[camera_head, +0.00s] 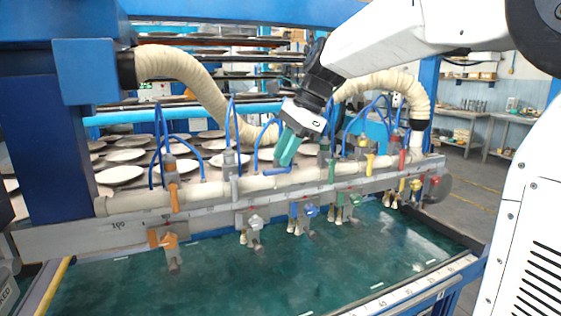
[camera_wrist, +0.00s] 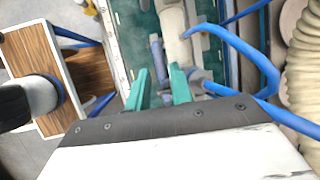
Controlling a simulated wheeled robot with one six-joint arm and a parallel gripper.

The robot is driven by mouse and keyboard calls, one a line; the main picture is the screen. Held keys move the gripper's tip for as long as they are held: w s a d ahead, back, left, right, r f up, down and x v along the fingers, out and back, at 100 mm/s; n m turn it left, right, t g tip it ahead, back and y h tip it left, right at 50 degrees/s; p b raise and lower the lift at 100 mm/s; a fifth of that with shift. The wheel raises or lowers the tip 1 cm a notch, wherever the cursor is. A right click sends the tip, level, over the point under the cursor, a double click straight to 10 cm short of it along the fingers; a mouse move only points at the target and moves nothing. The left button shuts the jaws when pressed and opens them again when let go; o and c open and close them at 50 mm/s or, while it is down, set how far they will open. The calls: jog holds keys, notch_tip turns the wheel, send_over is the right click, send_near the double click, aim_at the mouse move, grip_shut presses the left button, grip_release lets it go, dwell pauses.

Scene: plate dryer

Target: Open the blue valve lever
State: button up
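The blue valve lever (camera_head: 277,171) lies roughly level along the top of the long beige pipe (camera_head: 135,202). My gripper (camera_head: 285,162) points down at it, its teal fingers just above or beside the lever. In the wrist view a muted blue lever-like piece (camera_wrist: 156,47) shows ahead, in line with the gap between the two fingers of my gripper (camera_wrist: 158,70). The fingers are apart and nothing is clearly held between them. Whether a fingertip touches the lever cannot be told. The valve body under the lever is mostly hidden.
Along the pipe stand orange (camera_head: 172,195), green (camera_head: 331,171), yellow (camera_head: 369,163) and red (camera_head: 402,158) levers. Thin blue hoses (camera_wrist: 245,52) loop close to my gripper. A thick ribbed hose (camera_head: 178,66) arches behind. Plates (camera_head: 120,174) fill the racks. The green bed below is open.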

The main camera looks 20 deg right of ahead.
aim_at(274, 171)
jog(key=shift+x, duration=1.4)
grip_shut()
jog(key=shift+h, duration=0.3)
jog(key=h, duration=0.2)
jog(key=a+f+h, duration=0.1)
jog(key=h, duration=0.1)
jog(key=shift+n, duration=0.3)
jog(key=h, duration=0.3)
jog(key=shift+a+f, duration=0.15)
jog(key=shift+f, duration=0.25)
jog(key=shift+f+h, duration=0.3)
jog(key=shift+h, duration=1)
